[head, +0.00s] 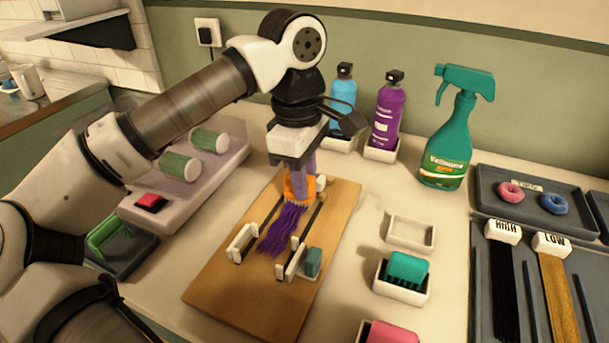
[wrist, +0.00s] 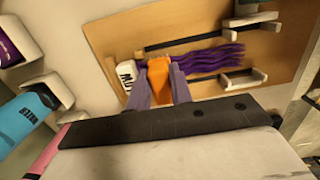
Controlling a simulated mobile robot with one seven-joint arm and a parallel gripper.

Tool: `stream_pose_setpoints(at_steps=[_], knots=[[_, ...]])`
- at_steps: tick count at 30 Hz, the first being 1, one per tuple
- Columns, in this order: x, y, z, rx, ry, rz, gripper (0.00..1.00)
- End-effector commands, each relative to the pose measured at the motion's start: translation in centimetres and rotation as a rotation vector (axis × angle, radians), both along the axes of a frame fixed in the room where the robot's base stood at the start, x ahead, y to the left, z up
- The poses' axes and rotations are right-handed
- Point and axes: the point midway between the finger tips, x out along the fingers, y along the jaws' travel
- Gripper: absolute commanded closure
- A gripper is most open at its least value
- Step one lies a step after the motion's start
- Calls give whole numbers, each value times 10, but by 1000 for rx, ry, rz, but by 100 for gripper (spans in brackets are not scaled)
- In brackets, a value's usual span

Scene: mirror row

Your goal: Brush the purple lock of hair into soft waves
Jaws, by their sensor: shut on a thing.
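The purple lock of hair (head: 281,230) lies along the wooden board (head: 225,285), its strands wavy. It also shows in the wrist view (wrist: 208,62). My gripper (head: 301,178) is shut on an orange block-shaped brush (head: 294,195), at the lock's upper end. In the wrist view, the brush (wrist: 158,75) sits between the two purple fingers (wrist: 159,90), next to a white lettered block (wrist: 127,76). The brush hides that end of the lock, and I cannot tell how firmly it touches the hair.
Dark rails with white end pieces (head: 243,242) flank the lock. To the right stand an empty white holder (head: 428,243), a teal brush (head: 406,269) and a pink one (head: 392,334). A purple bottle (head: 387,112) and a teal spray bottle (head: 452,140) stand behind.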

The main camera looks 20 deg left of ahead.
Motion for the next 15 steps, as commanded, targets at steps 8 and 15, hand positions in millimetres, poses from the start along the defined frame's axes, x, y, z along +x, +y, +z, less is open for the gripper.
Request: stream_pose_setpoints(at_steps=[8,15], knots=[[0,0,-1,-1,3,0,100],[-6,0,-2,-1,3,0,100]])
